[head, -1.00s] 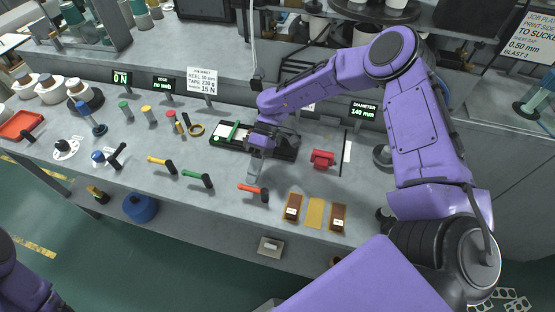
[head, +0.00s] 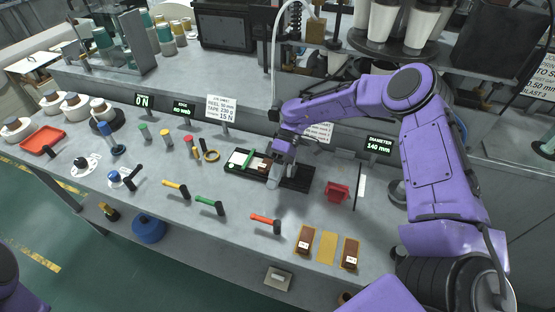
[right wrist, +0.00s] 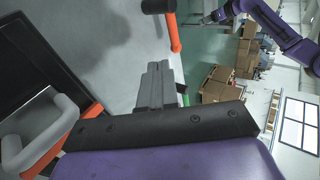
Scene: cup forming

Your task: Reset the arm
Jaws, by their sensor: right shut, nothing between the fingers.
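My right gripper (head: 273,183) is shut and empty. It hangs over the front edge of a black tray (head: 297,180); whether it touches the tray cannot be told. In the right wrist view its grey fingers (right wrist: 155,86) lie together with nothing between them. My right arm (head: 350,98) reaches across from the right. In the head view only a purple part of my left arm (head: 6,278) shows at the lower left. In the right wrist view another purple arm (right wrist: 285,32) shows at the top right; its grey gripper (right wrist: 212,17) is too small to read.
A red holder (head: 337,191) stands right of the tray. Brown blocks (head: 304,241) lie at the front right.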

